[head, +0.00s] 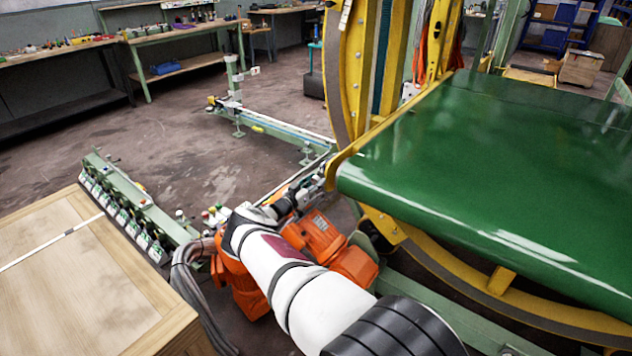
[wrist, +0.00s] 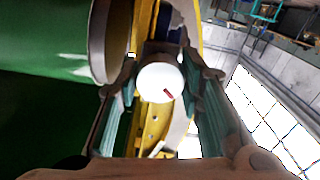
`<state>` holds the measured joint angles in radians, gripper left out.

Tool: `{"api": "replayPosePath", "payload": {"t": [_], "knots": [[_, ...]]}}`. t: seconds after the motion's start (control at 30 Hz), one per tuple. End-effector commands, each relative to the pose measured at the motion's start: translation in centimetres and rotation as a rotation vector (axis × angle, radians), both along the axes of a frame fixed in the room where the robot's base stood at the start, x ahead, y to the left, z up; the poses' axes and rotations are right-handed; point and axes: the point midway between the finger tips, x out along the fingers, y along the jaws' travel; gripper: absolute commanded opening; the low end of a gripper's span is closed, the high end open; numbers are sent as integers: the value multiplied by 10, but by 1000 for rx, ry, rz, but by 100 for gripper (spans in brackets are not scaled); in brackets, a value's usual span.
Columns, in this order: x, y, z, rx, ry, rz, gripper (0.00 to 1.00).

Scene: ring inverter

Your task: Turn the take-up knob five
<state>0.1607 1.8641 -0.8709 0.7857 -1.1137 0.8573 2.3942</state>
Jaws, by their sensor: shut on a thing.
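A round knob with a white face and a small red mark (wrist: 161,83) is in the middle of the wrist view. My gripper (wrist: 160,66) has one finger on each side of it and is shut on it. The red mark lies right of and below the face's centre. No number can be read on the knob. In the head view my gripper (head: 314,188) is at the left end of the green belt, beside the yellow ring; the knob cannot be made out there.
The green belt (head: 500,160) and yellow ring frame (head: 353,70) stand close to my gripper. An orange motor (head: 318,235) is just below my arm. A wooden crate (head: 85,280) and a green rail with several dark units (head: 135,198) are at left. Open floor lies beyond.

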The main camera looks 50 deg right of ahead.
Motion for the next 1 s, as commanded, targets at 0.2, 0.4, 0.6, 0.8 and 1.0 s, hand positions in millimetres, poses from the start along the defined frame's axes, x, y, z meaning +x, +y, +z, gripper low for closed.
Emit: {"api": "replayPosePath", "payload": {"t": [0.2,0.4,0.6,0.8,1.0], "knots": [[-1,0,-2,11,-88,0,6],[-1,0,-2,14,-124,-1,6],[-1,0,-3,14,-131,-1,6],[-1,0,-3,14,-130,-1,6],[-1,0,-2,13,-129,0,55]]}}
